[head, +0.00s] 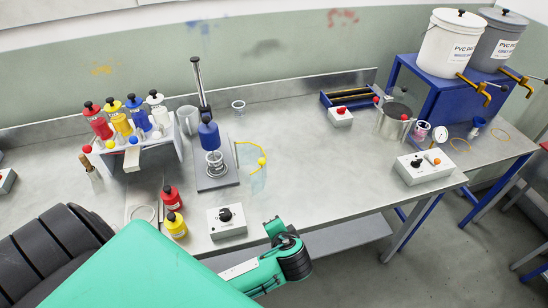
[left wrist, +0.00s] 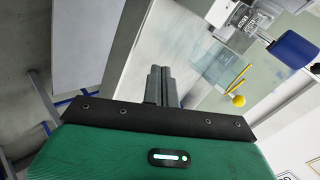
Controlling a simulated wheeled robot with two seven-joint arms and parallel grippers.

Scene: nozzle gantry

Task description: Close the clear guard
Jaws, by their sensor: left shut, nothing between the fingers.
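The clear guard (head: 258,178) is a see-through pane with a yellow top edge and a yellow knob (head: 262,161). It stands out to the right of the mixer stand (head: 217,177), not across its front. The mixer has a blue motor (head: 209,135) above a metal coil. In the left wrist view the pane (left wrist: 217,65), yellow knob (left wrist: 239,100) and blue motor (left wrist: 292,49) show at the upper right. My left gripper (left wrist: 161,72) is shut and empty, left of the knob in that picture and apart from it. My right gripper is not in view.
A grey switch box (head: 227,222) and red and yellow bottles (head: 175,227) stand in front of the mixer. A bottle rack (head: 135,150) is at the left. The bench right of the guard is clear up to another control box (head: 424,166).

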